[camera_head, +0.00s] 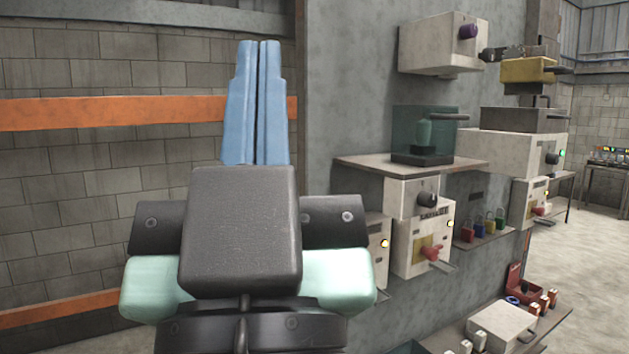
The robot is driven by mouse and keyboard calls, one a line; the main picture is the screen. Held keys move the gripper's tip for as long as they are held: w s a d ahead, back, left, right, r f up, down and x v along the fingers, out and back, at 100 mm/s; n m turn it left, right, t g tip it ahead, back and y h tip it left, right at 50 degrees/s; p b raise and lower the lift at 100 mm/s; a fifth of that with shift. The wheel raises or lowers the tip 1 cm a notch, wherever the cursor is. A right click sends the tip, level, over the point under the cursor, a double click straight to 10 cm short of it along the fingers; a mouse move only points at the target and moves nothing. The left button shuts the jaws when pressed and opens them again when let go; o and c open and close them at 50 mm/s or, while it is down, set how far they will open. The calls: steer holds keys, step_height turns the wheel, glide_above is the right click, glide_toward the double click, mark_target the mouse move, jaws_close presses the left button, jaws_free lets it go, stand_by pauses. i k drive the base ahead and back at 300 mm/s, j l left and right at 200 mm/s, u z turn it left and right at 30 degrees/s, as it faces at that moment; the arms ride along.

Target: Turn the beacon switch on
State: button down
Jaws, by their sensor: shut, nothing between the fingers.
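My gripper (259,48) points up in the left middle of the view. Its two blue fingers are together with nothing between them, in front of the block wall and apart from the panels. No label that I can read marks the beacon switch. Candidates include a red lever switch (431,252) on a pale box beside a yellow light, a black knob (428,199) above it, and a purple knob (467,32) on the upper box. A clear teal case (421,134) with a green cylinder inside stands on the wall shelf (347,162).
A yellow block (528,71) and a lit green lamp (561,153) are farther right. A low table (556,316) holds a pale box and a red case. Open floor (592,260) lies at right.

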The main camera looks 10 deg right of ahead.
mark_target(427, 199)
steer(key=i+l+z, duration=0.2)
steer(key=l+z, duration=0.25)
steer(key=i+l+z, duration=0.15)
steer(key=z, duration=0.35)
steer(key=i, duration=0.1)
